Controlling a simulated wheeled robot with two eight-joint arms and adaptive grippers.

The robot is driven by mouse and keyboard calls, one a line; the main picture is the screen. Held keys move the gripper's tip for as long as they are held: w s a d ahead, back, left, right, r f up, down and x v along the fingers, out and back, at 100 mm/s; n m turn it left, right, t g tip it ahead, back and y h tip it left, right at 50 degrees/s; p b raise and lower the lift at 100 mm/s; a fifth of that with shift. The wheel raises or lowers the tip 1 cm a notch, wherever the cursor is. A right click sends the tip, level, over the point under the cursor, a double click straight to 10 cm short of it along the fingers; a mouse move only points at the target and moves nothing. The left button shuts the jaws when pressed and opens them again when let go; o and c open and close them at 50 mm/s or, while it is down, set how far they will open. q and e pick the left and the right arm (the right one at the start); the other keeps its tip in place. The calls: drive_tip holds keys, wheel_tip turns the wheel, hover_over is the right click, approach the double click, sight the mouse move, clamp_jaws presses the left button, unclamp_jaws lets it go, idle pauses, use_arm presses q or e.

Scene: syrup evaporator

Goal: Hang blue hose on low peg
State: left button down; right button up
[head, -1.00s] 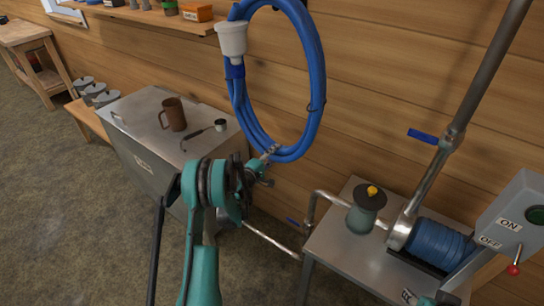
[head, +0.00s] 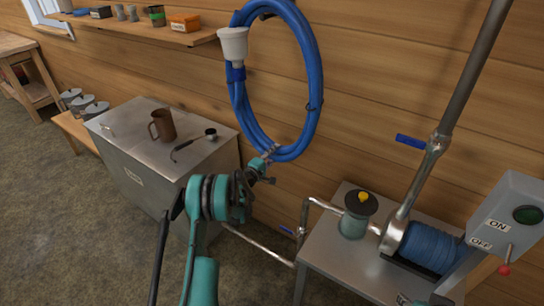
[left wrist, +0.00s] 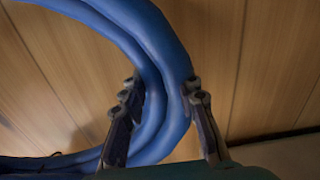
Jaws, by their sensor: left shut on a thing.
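The blue hose (head: 316,90) is a tall upright coil in front of the plank wall, with a white funnel-shaped end (head: 233,44) at its upper left. My left gripper (head: 270,154) is shut on the bottom of the coil. In the left wrist view, the hose strands (left wrist: 160,85) pass between the two fingers (left wrist: 168,115). A dark, peg-like piece (head: 264,13) shows inside the top of the coil; I cannot tell whether the hose rests on it. No separate low peg can be made out. My right gripper is not in view.
A metal box (head: 130,170) with a brown mug (head: 162,126) and ladle stands at the left. A steel table (head: 325,255) with a jar (head: 355,215), pump and ON/OFF switch box (head: 510,220) stands at the right. A shelf (head: 130,32) crosses the upper left wall.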

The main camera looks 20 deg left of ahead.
use_arm(q)
drive_tip(key=shift+w+d, duration=0.2)
drive_tip(key=shift+w, duration=1.05)
drive_tip(key=shift+w+d, duration=0.2)
drive_tip(key=shift+w, duration=1.05)
drive_tip(key=f, duration=0.1)
drive_tip(key=w+f, duration=0.1)
drive_tip(key=shift+w+d+f, duration=0.1)
drive_tip(key=shift+f, duration=0.3)
drive_tip(key=c, duration=1.1)
unclamp_jaws()
drive_tip(key=shift+r, duration=0.1)
drive_tip(key=o, duration=0.4)
